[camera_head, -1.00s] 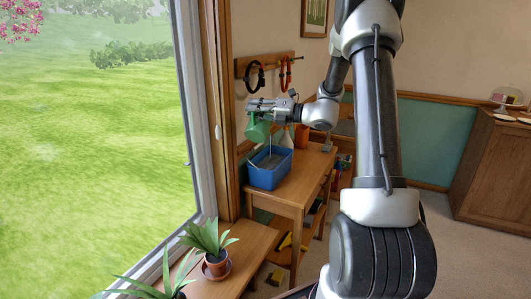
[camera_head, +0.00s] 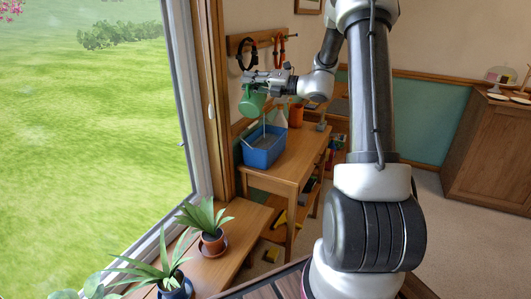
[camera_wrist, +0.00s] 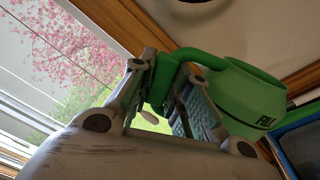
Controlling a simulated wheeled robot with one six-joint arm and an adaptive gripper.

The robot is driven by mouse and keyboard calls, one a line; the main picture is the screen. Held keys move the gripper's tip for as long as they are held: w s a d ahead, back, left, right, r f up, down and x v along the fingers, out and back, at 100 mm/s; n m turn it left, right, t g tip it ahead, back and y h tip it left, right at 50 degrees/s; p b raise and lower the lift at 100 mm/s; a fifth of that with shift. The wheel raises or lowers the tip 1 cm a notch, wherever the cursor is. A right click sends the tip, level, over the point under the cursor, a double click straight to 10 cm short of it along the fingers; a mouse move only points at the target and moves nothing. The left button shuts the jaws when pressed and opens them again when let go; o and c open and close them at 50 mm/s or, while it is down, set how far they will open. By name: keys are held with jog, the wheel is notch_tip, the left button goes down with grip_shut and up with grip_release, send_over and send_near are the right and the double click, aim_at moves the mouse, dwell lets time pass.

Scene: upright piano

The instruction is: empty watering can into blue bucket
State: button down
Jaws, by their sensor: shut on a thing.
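The green watering can (camera_head: 252,103) hangs tilted above the blue bucket (camera_head: 262,155), which stands on a wooden table. A thin pale line runs from near the can down to the bucket; I cannot tell if it is water. My gripper (camera_head: 265,77) is shut on the can's handle. In the wrist view the green handle (camera_wrist: 162,82) sits between the fingers, and the can body (camera_wrist: 243,97) with a dark "FILL" mark is on the right. A blue edge of the bucket (camera_wrist: 299,147) shows at the lower right. The inside of the can is hidden.
A white bottle (camera_head: 281,119) and an orange pot (camera_head: 296,116) stand behind the bucket on the table (camera_head: 288,168). A rack on the wall holds a black and an orange loop (camera_head: 279,53). Potted plants (camera_head: 212,242) stand on the low sill. A window is on the left.

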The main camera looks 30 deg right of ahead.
jog(key=shift+w+d+r+m, duration=0.3)
jog(key=shift+w+d+r, duration=0.1)
jog(key=shift+r, duration=0.1)
jog(key=shift+w+d+r+m, duration=0.4)
jog(key=shift+w+d+r, duration=0.05)
dwell(0.5)
jog(key=shift+w+d+r+m, duration=0.35)
jog(key=shift+w+d+m, duration=0.05)
jog(key=shift+w+d, duration=0.05)
dwell(0.3)
jog(key=shift+w+d+r+m, duration=0.35)
jog(key=shift+w+d+m, duration=0.05)
jog(key=shift+w+d, duration=0.1)
dwell(0.5)
